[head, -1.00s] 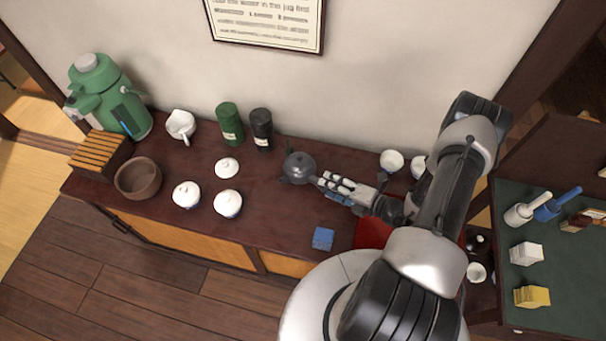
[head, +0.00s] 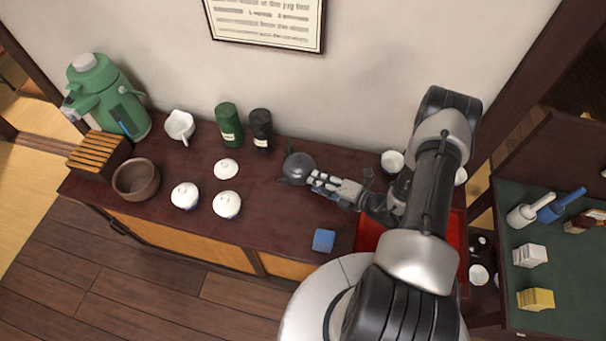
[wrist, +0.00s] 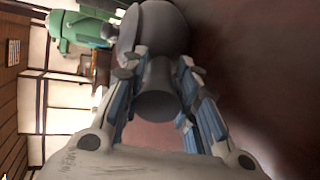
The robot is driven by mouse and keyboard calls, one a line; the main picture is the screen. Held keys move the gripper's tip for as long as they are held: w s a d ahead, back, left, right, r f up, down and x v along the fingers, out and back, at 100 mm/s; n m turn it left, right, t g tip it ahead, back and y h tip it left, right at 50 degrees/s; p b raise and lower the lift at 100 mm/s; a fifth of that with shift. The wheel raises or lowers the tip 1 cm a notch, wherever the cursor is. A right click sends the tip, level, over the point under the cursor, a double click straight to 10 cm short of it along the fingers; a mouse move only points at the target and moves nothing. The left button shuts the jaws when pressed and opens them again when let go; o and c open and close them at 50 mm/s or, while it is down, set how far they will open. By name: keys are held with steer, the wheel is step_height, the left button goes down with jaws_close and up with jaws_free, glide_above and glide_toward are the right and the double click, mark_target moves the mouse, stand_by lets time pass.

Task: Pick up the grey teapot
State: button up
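The grey teapot (head: 301,168) is at the middle of the dark counter, towards the wall. Its round body (wrist: 166,28) fills the top of the wrist view, and its thick side handle points back at my gripper. My gripper (head: 318,180) reaches the teapot from the right. In the wrist view its fingers (wrist: 160,80) lie on both sides of the handle, with the pads against it, and look shut on it. I cannot tell whether the teapot's base touches the counter.
A green canister (head: 229,124) and a black canister (head: 261,130) stand left of the teapot near the wall. A blue block (head: 323,240) and a red tray (head: 369,236) are nearer the front. A white cup (head: 392,161) stands right.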

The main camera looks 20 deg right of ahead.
jaws_close()
steer(key=shift+r, duration=0.1)
stand_by(0.4)
step_height(320, 180, up, 20)
steer(key=p, duration=0.6)
